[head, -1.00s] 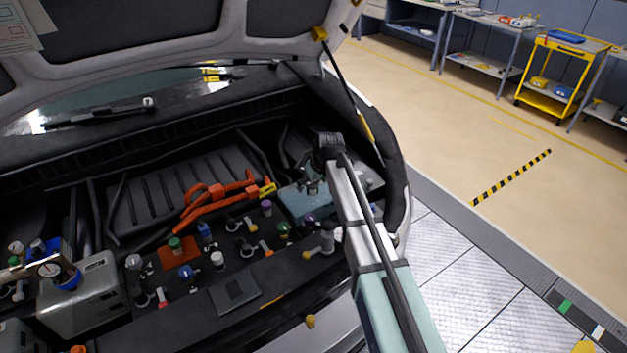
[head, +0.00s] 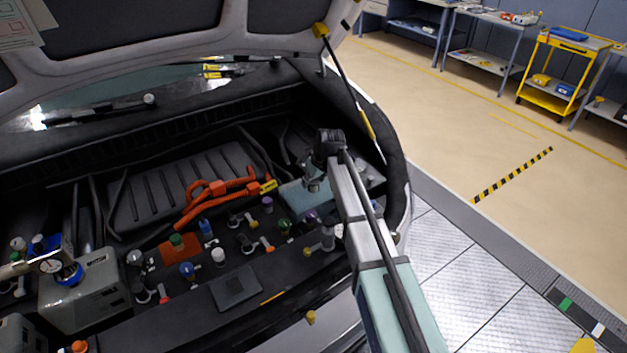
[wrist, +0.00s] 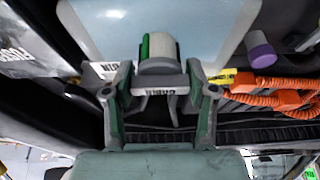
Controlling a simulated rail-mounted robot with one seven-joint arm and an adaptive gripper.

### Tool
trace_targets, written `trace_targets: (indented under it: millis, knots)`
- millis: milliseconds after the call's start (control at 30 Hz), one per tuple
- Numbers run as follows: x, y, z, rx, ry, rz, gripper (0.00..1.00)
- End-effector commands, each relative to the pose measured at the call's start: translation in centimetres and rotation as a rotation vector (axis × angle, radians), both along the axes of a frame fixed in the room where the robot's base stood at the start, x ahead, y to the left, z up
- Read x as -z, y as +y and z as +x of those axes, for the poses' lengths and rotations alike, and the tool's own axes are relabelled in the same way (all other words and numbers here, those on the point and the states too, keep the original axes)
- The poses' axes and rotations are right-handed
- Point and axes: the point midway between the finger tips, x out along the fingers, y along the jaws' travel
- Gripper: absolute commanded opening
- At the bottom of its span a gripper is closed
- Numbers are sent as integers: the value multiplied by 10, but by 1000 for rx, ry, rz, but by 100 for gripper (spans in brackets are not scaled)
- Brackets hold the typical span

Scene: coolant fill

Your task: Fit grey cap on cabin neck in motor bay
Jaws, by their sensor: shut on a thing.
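My gripper (wrist: 160,85) shows in the wrist view, its two fingers closed in on a grey cap (wrist: 162,50) with a green strip on its left side. A label that seems to read CABIN, upside down, is on the grey piece between the fingers. The pale blue tank (wrist: 205,20) lies behind the cap. In the head view my gripper (head: 314,178) is over the pale blue tank (head: 297,200) at the right of the motor bay, partly hidden by my arm. The cabin neck is hidden, and I cannot tell whether the cap touches it.
Orange hoses (head: 205,200) run left of the tank. A purple cap (wrist: 260,50) stands beside the tank. Several coloured caps line the front of the bay, with a grey box (head: 85,285) and gauge at left. The raised hood (head: 180,40) hangs above. Open floor is at right.

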Motion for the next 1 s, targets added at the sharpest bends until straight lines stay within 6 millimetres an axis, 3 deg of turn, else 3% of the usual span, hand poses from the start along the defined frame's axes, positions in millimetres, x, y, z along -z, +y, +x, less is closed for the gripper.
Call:
trace_targets:
  millis: [333, 700, 1000]
  knots:
    - [2, 0, -1, 23, 5, -2, 30]
    - [3, 0, -1, 276, 4, -3, 30]
    - [3, -1, -1, 285, 4, -2, 30]
